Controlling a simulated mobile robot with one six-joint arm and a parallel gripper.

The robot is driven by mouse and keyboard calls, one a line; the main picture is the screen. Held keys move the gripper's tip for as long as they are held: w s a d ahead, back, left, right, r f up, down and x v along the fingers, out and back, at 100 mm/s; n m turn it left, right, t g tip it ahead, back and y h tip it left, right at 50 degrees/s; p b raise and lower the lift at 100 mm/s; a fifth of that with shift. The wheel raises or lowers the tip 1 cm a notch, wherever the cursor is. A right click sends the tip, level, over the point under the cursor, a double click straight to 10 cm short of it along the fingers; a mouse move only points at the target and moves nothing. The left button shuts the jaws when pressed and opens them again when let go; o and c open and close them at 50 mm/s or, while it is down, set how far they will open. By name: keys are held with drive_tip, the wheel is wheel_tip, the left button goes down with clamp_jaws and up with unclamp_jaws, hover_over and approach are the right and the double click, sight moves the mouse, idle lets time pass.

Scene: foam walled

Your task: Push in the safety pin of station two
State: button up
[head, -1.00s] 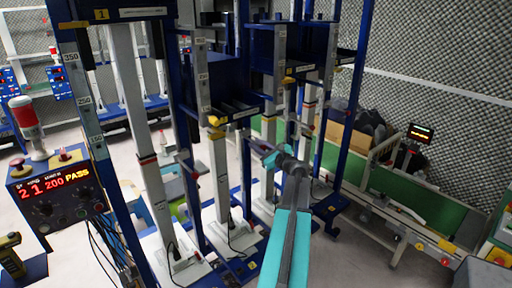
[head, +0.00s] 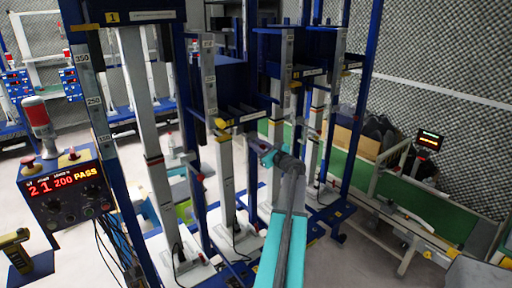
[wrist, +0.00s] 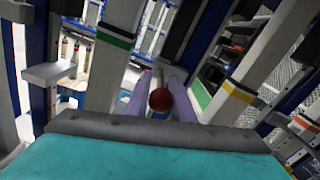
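Station two appears to be the blue frame with a pale column (head: 213,130) and a yellow catch (head: 222,124); its number is too small to read. My gripper (head: 264,150) is to the right of that column in the head view. In the wrist view its two purple fingers (wrist: 157,88) stand apart with a round red knob (wrist: 160,99) between them. The knob overlaps the inner edges of both fingers, but I cannot tell whether they press on it. I cannot tell surely that it is the safety pin; its shaft is hidden.
Station one's upright (head: 90,100) and a control box (head: 70,190) reading "2 1 200 PASS" stand at the left. Close-set columns and blue posts surround my gripper.

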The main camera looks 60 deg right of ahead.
drive_tip(key=o, duration=0.4)
drive_tip(key=shift+w+a, duration=0.1)
drive_tip(key=shift+a, duration=0.1)
drive_tip(key=shift+d, duration=0.1)
drive_tip(key=shift+s, duration=0.2)
drive_tip(key=b+v, duration=0.3)
drive_tip(key=v, duration=1)
drive_tip(key=shift+s, duration=0.3)
